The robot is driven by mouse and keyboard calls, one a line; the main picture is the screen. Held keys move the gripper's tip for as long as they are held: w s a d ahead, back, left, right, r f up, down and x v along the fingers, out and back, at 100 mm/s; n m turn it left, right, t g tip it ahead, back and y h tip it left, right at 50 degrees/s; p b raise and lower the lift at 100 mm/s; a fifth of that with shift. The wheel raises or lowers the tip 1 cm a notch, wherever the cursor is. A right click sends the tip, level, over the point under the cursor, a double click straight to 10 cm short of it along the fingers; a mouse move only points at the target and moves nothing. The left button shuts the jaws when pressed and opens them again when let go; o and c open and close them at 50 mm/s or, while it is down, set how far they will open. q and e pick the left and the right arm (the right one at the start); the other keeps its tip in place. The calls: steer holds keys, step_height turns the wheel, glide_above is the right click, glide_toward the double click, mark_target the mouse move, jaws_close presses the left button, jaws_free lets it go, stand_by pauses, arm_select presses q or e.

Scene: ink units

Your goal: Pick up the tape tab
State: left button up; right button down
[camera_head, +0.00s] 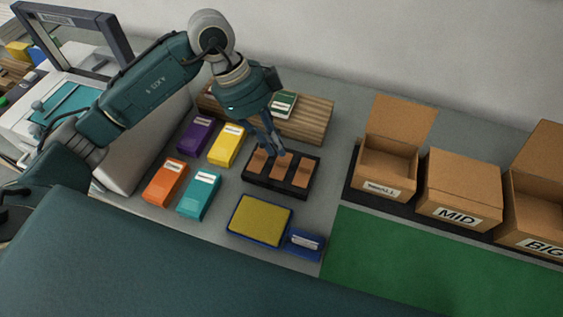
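Brown tape tabs (281,175) lie in a black tray (278,189) in the middle of the table. Three strips of them show side by side. My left gripper (276,152) points down at the back edge of this tray, over the left and middle strips. Its fingers look close together, but the view is too small to tell if they are open, shut or touching a tab. The fingers partly cover the back of the tray. My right gripper is not in view.
Purple, yellow, orange (165,181) and teal (199,194) ink units stand left of the tray. A yellow pad (261,221) and small blue box (305,244) lie in front. A wooden block (307,122) is behind. Cardboard boxes, MID (461,187) among them, stand right; the green mat (420,262) is clear.

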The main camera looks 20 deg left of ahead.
mark_target(285, 167)
arm_select(q)
steer(key=x, duration=0.2)
steer(key=p+x, duration=0.1)
steer(key=x, duration=0.1)
steer(key=shift+a+f, duration=0.35)
steer(key=shift+d+f, duration=0.1)
steer(key=shift+f, duration=0.25)
jaws_close()
steer(key=shift+r, duration=0.15)
step_height(285, 167, up, 20)
steer(key=b, duration=0.1)
steer(key=shift+b, duration=0.35)
